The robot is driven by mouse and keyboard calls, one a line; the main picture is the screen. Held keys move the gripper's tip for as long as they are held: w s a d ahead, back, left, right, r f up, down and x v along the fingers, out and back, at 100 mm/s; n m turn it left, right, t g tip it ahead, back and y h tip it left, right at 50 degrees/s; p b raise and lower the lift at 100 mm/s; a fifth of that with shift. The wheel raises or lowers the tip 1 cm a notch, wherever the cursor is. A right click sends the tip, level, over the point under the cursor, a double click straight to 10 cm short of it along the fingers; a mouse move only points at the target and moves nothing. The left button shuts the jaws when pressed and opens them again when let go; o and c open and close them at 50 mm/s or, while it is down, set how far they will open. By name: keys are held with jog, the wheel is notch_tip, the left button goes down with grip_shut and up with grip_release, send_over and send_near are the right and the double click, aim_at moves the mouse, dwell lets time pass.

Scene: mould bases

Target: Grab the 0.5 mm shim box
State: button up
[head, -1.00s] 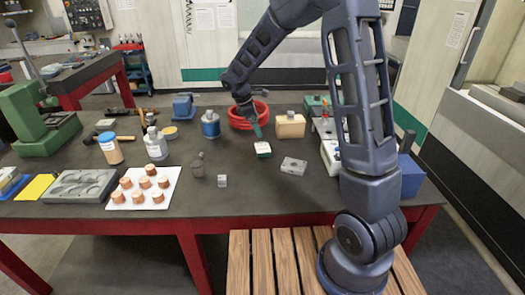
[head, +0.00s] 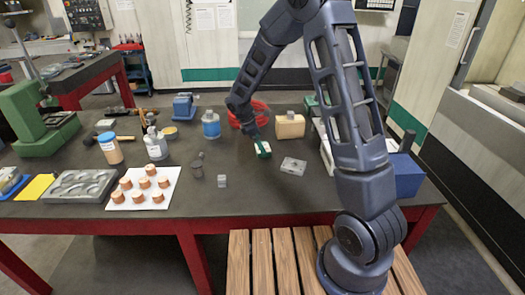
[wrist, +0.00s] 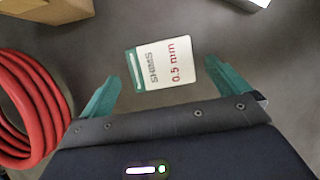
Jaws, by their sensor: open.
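The 0.5 mm shim box (wrist: 160,66) is a small white box with a green end, lettered "SHIMS 0.5 mm" in the wrist view. It lies on the dark table, slightly turned. In the head view the box (head: 266,149) is partly covered by my gripper. My gripper (wrist: 149,72) is open, its two teal fingers on either side of the box's near part. How high the fingers are above the table I cannot tell.
A red hose coil (wrist: 22,105) lies left of my gripper. A tan block (head: 290,126) stands behind the box. A grey metal block (head: 293,166) lies to the right and a small cube (head: 222,181) to the front left.

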jog(key=shift+x, duration=1.55)
jog(key=shift+a, duration=0.1)
jog(key=c, duration=1.1)
